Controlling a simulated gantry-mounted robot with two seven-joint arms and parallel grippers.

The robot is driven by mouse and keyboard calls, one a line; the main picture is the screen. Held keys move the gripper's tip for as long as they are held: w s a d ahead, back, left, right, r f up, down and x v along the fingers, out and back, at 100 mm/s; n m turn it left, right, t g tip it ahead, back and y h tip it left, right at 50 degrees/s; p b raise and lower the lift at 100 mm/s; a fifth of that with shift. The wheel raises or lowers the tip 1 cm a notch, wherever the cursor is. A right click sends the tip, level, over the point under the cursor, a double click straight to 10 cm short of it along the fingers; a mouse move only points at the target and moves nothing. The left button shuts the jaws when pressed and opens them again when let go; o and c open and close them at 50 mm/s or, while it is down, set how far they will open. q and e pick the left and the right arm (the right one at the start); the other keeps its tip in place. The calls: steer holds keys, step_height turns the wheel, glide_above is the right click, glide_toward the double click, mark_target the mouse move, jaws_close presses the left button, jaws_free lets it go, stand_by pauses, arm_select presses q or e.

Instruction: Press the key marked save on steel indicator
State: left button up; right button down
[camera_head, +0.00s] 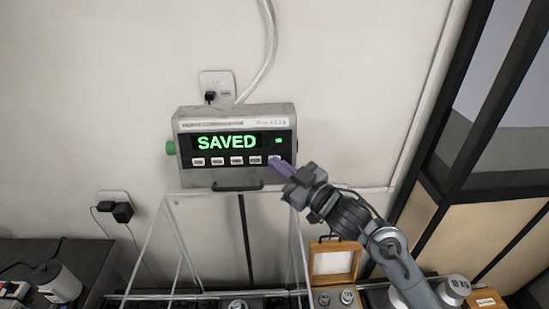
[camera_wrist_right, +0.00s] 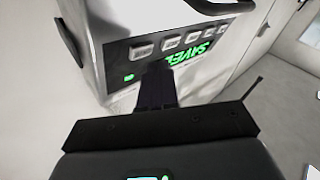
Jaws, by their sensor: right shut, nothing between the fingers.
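The steel indicator (camera_head: 235,113) hangs on the wall in the head view, its green display reading SAVED. A row of several pale keys (camera_head: 236,161) runs below the display; their labels are too small to read for sure. My right gripper (camera_head: 277,165) is shut and empty, its fingertips at the rightmost key, which they partly hide. In the right wrist view the indicator (camera_wrist_right: 125,25) shows turned over, and the dark fingers (camera_wrist_right: 157,82) reach its front panel at the end of the key row. I cannot tell whether they touch. My left gripper is not in view.
A clear glass enclosure (camera_head: 170,225) stands below the indicator. A wooden box (camera_head: 333,262) and metal weights (camera_head: 455,287) sit at the lower right. A wall socket with a plug (camera_head: 216,84) is above, and a dark-framed partition (camera_head: 440,185) stands at right.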

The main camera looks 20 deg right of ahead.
stand_by(0.3)
steer(key=shift+s+a+r+p, duration=0.2)
steer(key=shift+s+a+p, duration=0.1)
steer(key=shift+s, duration=0.45)
steer(key=shift+s+a+r+p, duration=0.2)
steer(key=shift+s+r+p, duration=0.1)
steer(key=shift+s, duration=0.5)
steer(key=shift+s+a+r+p, duration=0.15)
steer(key=shift+s+a+p, duration=0.15)
steer(key=shift+s, duration=0.45)
